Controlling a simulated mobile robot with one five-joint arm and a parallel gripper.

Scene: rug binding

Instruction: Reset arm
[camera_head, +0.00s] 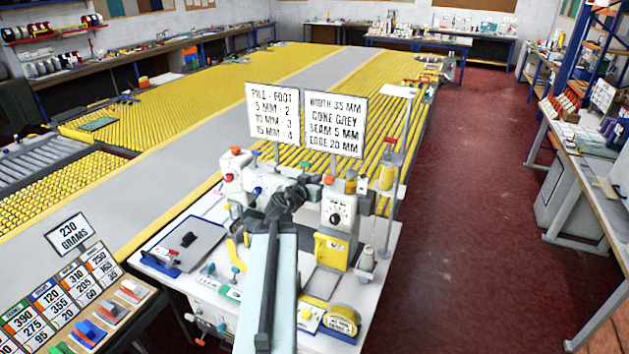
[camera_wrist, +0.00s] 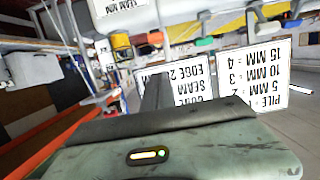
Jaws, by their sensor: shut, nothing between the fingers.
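My arm (camera_head: 268,285) reaches forward over the white binding machine table in the head view. My gripper (camera_head: 290,192) is at its far end, shut and empty, in front of the machine's white heads. In the wrist view my gripper (camera_wrist: 158,92) shows as dark fingers beyond the grey-green housing, with nothing between them. Two signs stand just beyond it: the pile and foot sign (camera_head: 273,112) and the width and cone sign (camera_head: 335,124). Both appear upside down in the wrist view.
A clipboard (camera_head: 205,235) lies left of my arm on the machine table. A yellow tape roll (camera_head: 342,319) is on the right front. Number cards (camera_head: 75,290) stand on a bench at lower left. The red floor (camera_head: 490,200) on the right is clear, bordered by a workbench (camera_head: 590,180).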

